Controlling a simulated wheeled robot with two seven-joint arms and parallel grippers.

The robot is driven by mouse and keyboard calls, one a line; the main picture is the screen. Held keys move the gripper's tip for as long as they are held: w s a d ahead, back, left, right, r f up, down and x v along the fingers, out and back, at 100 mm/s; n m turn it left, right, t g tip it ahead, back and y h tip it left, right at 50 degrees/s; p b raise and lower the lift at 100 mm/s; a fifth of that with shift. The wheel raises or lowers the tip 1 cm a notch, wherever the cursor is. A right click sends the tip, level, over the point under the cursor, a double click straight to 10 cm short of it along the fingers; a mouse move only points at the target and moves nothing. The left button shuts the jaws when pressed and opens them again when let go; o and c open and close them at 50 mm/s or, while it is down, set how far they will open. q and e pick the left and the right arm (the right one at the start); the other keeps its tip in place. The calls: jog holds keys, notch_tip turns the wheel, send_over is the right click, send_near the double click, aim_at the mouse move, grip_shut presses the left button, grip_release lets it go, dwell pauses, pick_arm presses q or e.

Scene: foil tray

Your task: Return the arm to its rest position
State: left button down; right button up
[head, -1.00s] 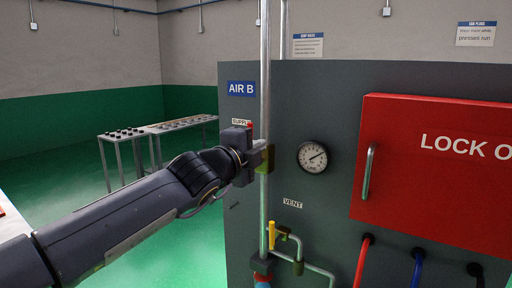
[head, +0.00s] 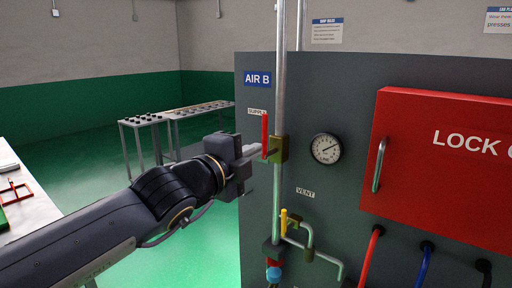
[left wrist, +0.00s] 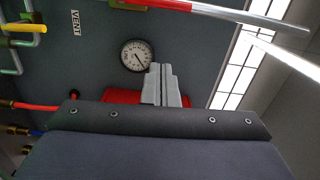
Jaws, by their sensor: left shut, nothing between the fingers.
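My left gripper (head: 256,150) is shut and empty, just left of the supply valve in the head view. Its closed fingers also show in the left wrist view (left wrist: 162,85). The valve's red lever (head: 265,134) stands upright, along the vertical pipe (head: 280,80). The fingertips look very close to the lever; I cannot tell whether they touch it. The brass valve body (head: 279,150) sits on the pipe. My right gripper is not in view.
The grey panel carries a gauge (head: 326,149), a yellow vent lever (head: 284,222) and a red lockout box (head: 450,170). Hoses hang below the box. A white table (head: 30,195) stands at left, with benches (head: 190,112) farther back. Green floor is open between them.

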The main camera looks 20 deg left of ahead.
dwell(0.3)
pick_arm(q)
jog(key=s+d+f+m+g+h, duration=0.15)
jog(key=s+f+m, duration=0.45)
jog(key=m, duration=1)
jog(key=s+f+m+g+h, duration=0.3)
jog(key=s+f+m, duration=0.3)
jog(key=m, duration=0.9)
jog(key=s+a+f+m+g+y, duration=0.2)
jog(key=s+f+m+g+y, duration=0.1)
jog(key=s+f+m, duration=0.4)
jog(key=s+a+f+m+g+y, duration=0.3)
jog(key=s+f+m, duration=0.4)
jog(key=f+m, duration=0.4)
jog(key=shift+a+f+m+g, duration=0.3)
jog(key=shift+f+g, duration=0.25)
jog(key=shift+f, duration=0.25)
jog(key=shift+w+d, duration=0.15)
